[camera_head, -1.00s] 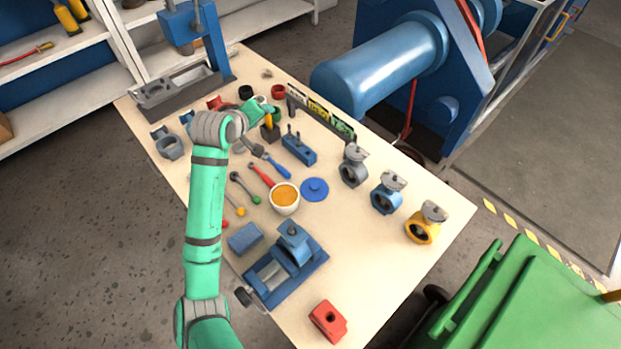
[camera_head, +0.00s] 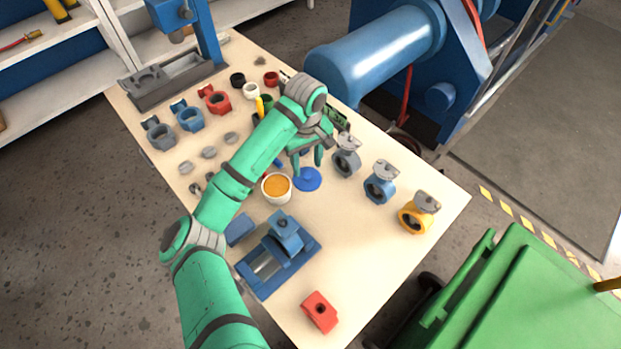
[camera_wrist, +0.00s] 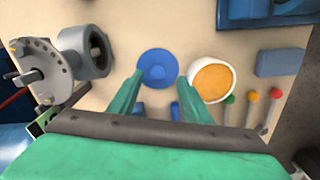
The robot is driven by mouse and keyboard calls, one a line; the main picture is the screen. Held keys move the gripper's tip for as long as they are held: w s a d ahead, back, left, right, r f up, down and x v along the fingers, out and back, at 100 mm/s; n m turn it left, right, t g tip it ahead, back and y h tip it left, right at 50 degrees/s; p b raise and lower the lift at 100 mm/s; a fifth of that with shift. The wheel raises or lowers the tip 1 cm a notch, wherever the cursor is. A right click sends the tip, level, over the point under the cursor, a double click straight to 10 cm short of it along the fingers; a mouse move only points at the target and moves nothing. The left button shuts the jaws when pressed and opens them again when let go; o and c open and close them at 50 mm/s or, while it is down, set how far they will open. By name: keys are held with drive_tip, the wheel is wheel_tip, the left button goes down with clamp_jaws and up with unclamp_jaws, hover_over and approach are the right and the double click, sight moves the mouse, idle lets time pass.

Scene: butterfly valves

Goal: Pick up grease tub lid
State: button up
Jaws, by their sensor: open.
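The grease tub lid (camera_head: 308,180) is a round blue disc with a small raised knob, lying flat on the table. It also shows in the wrist view (camera_wrist: 158,66). The white grease tub (camera_head: 277,189), filled with orange grease, stands open beside it, and in the wrist view (camera_wrist: 212,79) it is right of the lid. My green gripper (camera_head: 306,165) is open and empty, with its fingers above and just behind the lid. In the wrist view my gripper (camera_wrist: 158,92) has its two fingertips spread, one near the lid's left edge and one near the tub.
Grey, blue and yellow valves (camera_head: 417,213) stand along the table's right side. A blue vise (camera_head: 277,255) is in front of the tub, with a red block (camera_head: 320,312) nearer the front edge. The table right of the vise is clear.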

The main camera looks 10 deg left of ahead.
sight(307, 176)
drive_tip(key=shift+w+a+f, duration=0.1)
drive_tip(key=shift+w+f, duration=0.05)
drive_tip(key=shift+f, duration=1.3)
drive_tip(key=shift+w+f, duration=0.15)
drive_tip(key=shift+f, duration=1.3)
drive_tip(key=c, duration=1.1)
